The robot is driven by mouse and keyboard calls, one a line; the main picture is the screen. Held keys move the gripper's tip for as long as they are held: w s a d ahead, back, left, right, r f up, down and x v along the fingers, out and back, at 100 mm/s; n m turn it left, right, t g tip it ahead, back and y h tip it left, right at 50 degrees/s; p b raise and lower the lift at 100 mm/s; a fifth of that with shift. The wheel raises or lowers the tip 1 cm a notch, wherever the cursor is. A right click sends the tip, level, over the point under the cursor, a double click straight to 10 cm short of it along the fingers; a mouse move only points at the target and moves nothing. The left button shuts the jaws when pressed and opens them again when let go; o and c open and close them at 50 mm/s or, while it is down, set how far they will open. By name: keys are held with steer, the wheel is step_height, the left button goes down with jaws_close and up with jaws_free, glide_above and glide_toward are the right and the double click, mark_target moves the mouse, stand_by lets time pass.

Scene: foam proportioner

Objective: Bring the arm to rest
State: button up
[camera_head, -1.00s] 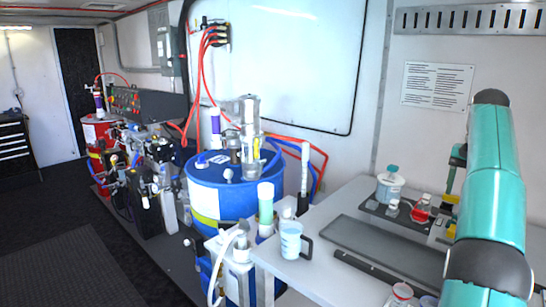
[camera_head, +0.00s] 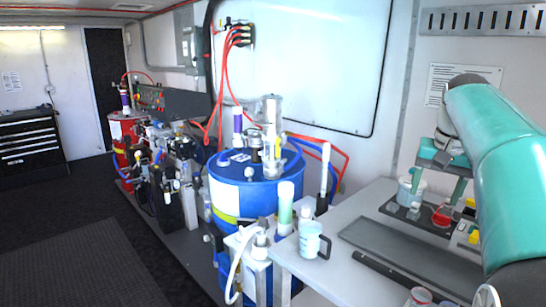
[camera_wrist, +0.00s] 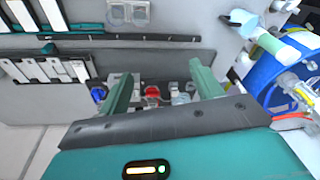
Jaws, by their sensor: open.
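My gripper (camera_head: 437,187) hangs from my teal arm above the bench at the right of the head view, in front of the white wall. Its fingers point down toward the small tray of containers. In the wrist view my gripper (camera_wrist: 163,84) shows two green fingers set wide apart with nothing held between them. A red-liquid beaker (camera_wrist: 152,92) and other small containers appear between and beyond the fingers. The red beaker also shows in the head view (camera_head: 441,216), below the gripper. I cannot tell the exact gap between fingers and containers.
The grey bench (camera_head: 330,272) carries a white mug (camera_head: 310,240), a long dark tray (camera_head: 400,255) and a lidded tub (camera_head: 405,190). A blue drum (camera_head: 250,195) with hoses stands left of it. Open dark floor (camera_head: 80,265) lies at far left.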

steer(key=s+a+f+n+t, duration=0.1)
steer(key=s+a+f+n, duration=0.2)
steer(key=s+a+f, duration=0.6)
steer(key=s+a+f+n+t, duration=0.2)
steer(key=s+a+f, duration=0.7)
steer(key=a, duration=0.5)
steer(key=shift+s+a+n+y, duration=0.3)
steer(key=shift+s+a+n, duration=0.05)
steer(key=shift+s+n, duration=0.6)
steer(key=shift+r, duration=0.1)
steer(key=c, duration=0.6)
steer(key=shift+d, duration=0.15)
steer(key=shift+c, duration=0.2)
steer(key=shift+d, duration=0.15)
